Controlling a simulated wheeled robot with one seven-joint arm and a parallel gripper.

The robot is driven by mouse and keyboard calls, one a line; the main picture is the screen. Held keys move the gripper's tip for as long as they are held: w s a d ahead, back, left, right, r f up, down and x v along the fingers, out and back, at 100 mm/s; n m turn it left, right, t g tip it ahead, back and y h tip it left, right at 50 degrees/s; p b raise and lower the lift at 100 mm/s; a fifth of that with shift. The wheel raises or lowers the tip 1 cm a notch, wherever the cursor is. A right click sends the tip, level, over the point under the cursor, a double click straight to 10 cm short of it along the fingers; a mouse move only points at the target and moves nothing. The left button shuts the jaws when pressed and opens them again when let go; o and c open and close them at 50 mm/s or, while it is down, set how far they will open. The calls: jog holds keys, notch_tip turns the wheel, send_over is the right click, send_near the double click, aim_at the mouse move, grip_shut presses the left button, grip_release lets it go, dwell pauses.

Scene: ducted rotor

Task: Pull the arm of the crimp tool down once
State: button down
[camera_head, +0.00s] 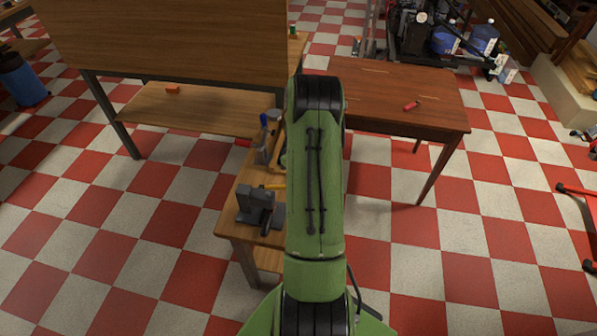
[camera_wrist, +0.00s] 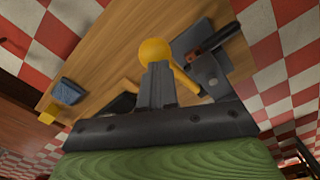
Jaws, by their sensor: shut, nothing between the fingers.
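The crimp tool appears to be the dark grey block-like tool (camera_head: 256,200) on the wooden bench, just left of my arm in the head view. A yellow piece shows at its top. In the wrist view the grey tool (camera_wrist: 208,70) is right of my fingers. A yellow ball knob (camera_wrist: 153,50) shows right at the fingertips, and a yellow rod (camera_wrist: 186,86) runs behind them toward the tool. My gripper (camera_wrist: 155,68) is shut and empty. Whether it touches the knob I cannot tell. My arm hides the gripper in the head view.
The wooden bench (camera_head: 229,222) also carries another grey tool with red and blue parts (camera_head: 264,142). A blue block (camera_wrist: 68,91) and a dark item (camera_wrist: 114,107) lie on it. A wooden table (camera_head: 440,100) with a red item (camera_head: 411,106) stands right. Checkered floor is open in front.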

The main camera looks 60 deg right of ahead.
jog(key=shift+w+a+r+p, duration=0.15)
jog(key=shift+r+p, duration=0.4)
jog(key=shift+r, duration=0.4)
jog(key=shift+w+r+p, duration=0.15)
jog(key=shift+r+p, duration=0.35)
jog(key=shift+r, duration=0.5)
jog(key=shift+w+a+r+p, duration=0.15)
jog(key=shift+r+p, duration=0.4)
jog(key=shift+r, duration=0.4)
jog(key=shift+d, duration=0.1)
notch_tip(320, 180, up, 6)
jog(key=p, duration=0.3)
jog(key=shift+p, duration=0.4)
